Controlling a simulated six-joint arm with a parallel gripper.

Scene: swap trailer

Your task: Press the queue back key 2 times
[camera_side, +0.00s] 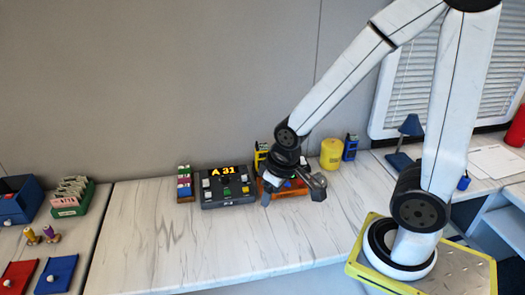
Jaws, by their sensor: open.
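A dark queue console (228,203) stands on the marble-patterned counter, left of my gripper. Its display (223,170) reads "A 31" in orange. Small light, green and yellow keys sit on its face below the display; their labels are too small to read, so I cannot tell which is the back key. My gripper (292,194) is open, to the right of the console and over an orange tray (298,190). It is apart from the keys. The gripper hides part of the tray and what lies in it.
A rack of coloured blocks (184,184) stands just left of the console. A yellow cylinder (331,153) and a blue device (350,148) stand behind right. A green card box (72,200) is at far left. The counter's front is clear.

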